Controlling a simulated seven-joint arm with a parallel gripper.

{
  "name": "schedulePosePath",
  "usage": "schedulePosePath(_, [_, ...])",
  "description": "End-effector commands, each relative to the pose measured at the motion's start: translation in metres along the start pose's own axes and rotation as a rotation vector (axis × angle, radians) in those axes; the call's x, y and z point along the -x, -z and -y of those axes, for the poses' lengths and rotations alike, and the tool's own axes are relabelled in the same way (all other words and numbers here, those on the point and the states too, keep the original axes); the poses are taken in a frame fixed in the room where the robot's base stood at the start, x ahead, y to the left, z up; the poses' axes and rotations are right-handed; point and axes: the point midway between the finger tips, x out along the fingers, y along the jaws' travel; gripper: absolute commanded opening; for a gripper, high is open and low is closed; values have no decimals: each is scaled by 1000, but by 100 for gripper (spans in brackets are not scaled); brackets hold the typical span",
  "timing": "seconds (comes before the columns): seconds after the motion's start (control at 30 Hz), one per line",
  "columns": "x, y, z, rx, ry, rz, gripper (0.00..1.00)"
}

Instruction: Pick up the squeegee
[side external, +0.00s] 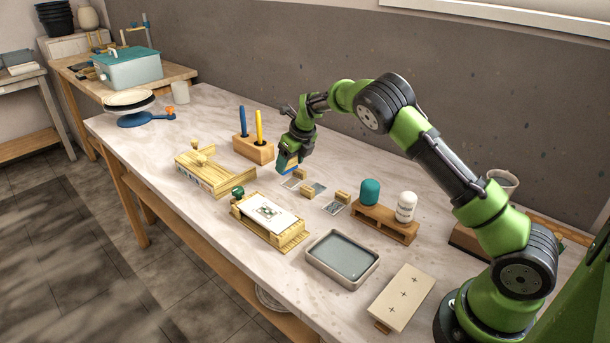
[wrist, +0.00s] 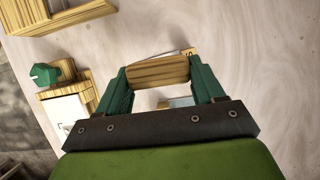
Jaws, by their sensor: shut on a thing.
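My gripper (side external: 288,158) is over the back middle of the table in the side external view. In the wrist view, its two green fingers (wrist: 160,80) are shut on the ends of a wooden bar, which I take to be the squeegee (wrist: 158,71). In the side external view, a small wood-and-blue part of the squeegee (side external: 289,169) shows under the fingers. The rest of it is hidden by the gripper. I cannot tell whether it touches the table.
A pen block (side external: 253,150) stands close left of my gripper. Small plates with wooden grips (side external: 308,191) lie just right. A printing frame (side external: 268,220), grey tray (side external: 343,258) and bottle stand (side external: 386,223) are nearer the front and right. A wooden box (side external: 208,176) is left.

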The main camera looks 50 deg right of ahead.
Motion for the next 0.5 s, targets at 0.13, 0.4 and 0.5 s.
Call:
schedulePosePath(0.13, [14,22,-5,-1,-2,2,37])
schedulePosePath(0.4, [34,63,-13,1,-2,1,37])
schedulePosePath(0.5, [39,72,-15,0,0,1,37])
